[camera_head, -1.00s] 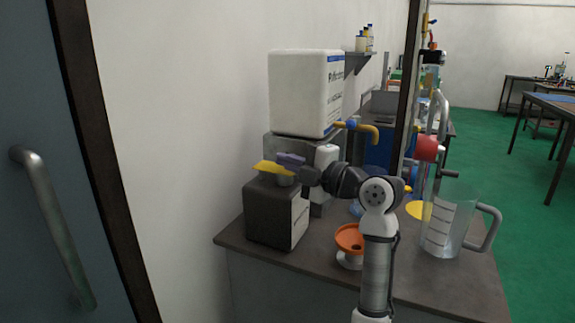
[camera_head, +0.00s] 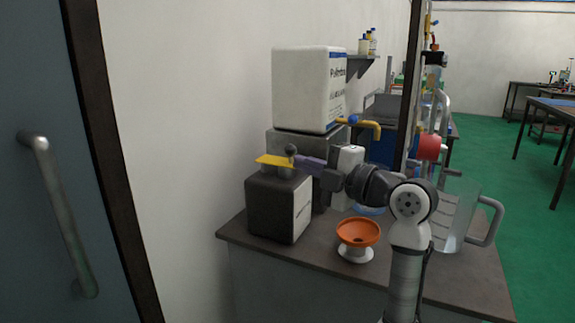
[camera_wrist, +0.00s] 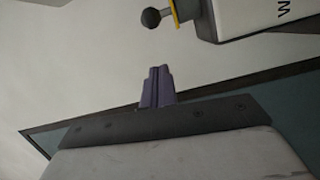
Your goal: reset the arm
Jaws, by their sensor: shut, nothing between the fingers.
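My gripper (camera_head: 300,161) has purple fingers. In the wrist view its fingers (camera_wrist: 157,87) are pressed together with nothing between them. In the head view it appears right beside a small dark ball knob (camera_head: 291,149) above a yellow plate (camera_head: 274,160) on a dark box (camera_head: 278,207). In the wrist view the ball knob (camera_wrist: 151,18) stands apart from the fingertips, with bare wall between them. The yellow plate's edge (camera_wrist: 173,11) and the box's white labelled side (camera_wrist: 262,14) show at the top.
A white canister (camera_head: 302,90) with a yellow tap (camera_head: 366,127) rises behind. A door (camera_head: 40,230) is at the left.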

